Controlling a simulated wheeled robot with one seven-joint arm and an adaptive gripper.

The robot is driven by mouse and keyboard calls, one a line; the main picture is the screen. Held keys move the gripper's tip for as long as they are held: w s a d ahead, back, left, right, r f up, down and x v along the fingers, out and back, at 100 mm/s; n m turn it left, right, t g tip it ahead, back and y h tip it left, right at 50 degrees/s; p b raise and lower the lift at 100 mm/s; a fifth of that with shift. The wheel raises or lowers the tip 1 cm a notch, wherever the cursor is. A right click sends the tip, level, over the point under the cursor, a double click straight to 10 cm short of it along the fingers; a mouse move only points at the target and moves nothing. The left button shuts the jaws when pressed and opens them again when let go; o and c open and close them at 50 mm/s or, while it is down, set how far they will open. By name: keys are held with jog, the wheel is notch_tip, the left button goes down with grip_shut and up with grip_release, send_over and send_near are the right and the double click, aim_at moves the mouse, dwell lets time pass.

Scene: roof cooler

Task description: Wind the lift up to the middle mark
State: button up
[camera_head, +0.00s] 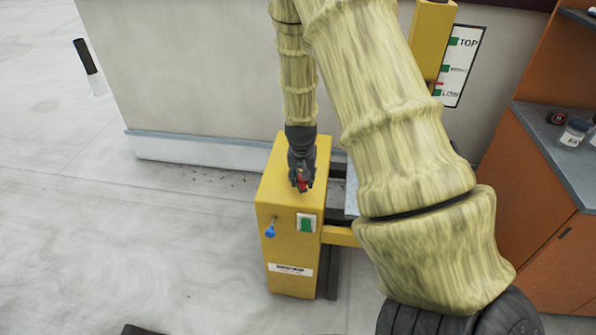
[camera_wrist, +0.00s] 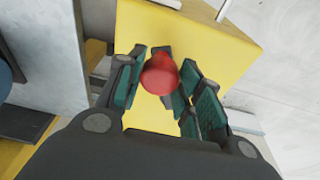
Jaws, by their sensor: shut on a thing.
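A yellow lift cabinet (camera_head: 290,262) stands on the floor, with a red knob (camera_head: 303,185) at its top, seen mostly hidden by my fingers. My gripper (camera_head: 301,180) reaches down over the cabinet and is shut on the knob. In the wrist view the rounded red knob (camera_wrist: 160,75) sits between the green-padded fingers (camera_wrist: 158,88). A scale board (camera_head: 460,66) beside the yellow mast (camera_head: 431,42) has green marks, with TOP uppermost and a low mark at the bottom. A small red pointer (camera_head: 436,83) appears between the middle and low marks.
An orange counter (camera_head: 540,200) with small jars (camera_head: 573,132) stands at right. A pale wall (camera_head: 190,70) is behind. The floor at left is mostly clear, apart from a black-and-white post (camera_head: 90,68).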

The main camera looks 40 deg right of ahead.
jog(key=shift+d+r, duration=0.1)
jog(key=shift+d, duration=0.15)
jog(key=shift+s+d, duration=0.2)
jog(key=shift+d, duration=0.8)
jog(key=shift+d+p, duration=0.4)
jog(key=shift+d, duration=0.6)
